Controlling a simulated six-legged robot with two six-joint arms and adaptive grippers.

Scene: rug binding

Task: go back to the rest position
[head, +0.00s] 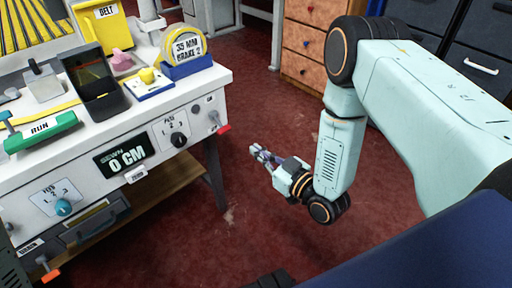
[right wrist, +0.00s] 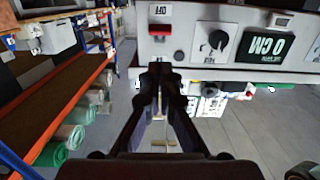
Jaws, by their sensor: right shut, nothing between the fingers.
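My right gripper (head: 262,154) hangs in the open space to the right of the white workbench (head: 205,92), above the red floor, and touches nothing. It is shut and empty. In the right wrist view its two dark fingers (right wrist: 164,72) come together in front of the bench's front panel, which appears upside down. My left gripper is not in the head view.
The bench panel has knobs, a "0 CM" display (head: 126,156) and a red-tipped lever (head: 221,128) at its right corner. A tape measure (head: 186,48) and a green RUN handle (head: 40,132) are on top. Drawers (head: 305,40) stand behind. The floor (head: 250,230) is clear.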

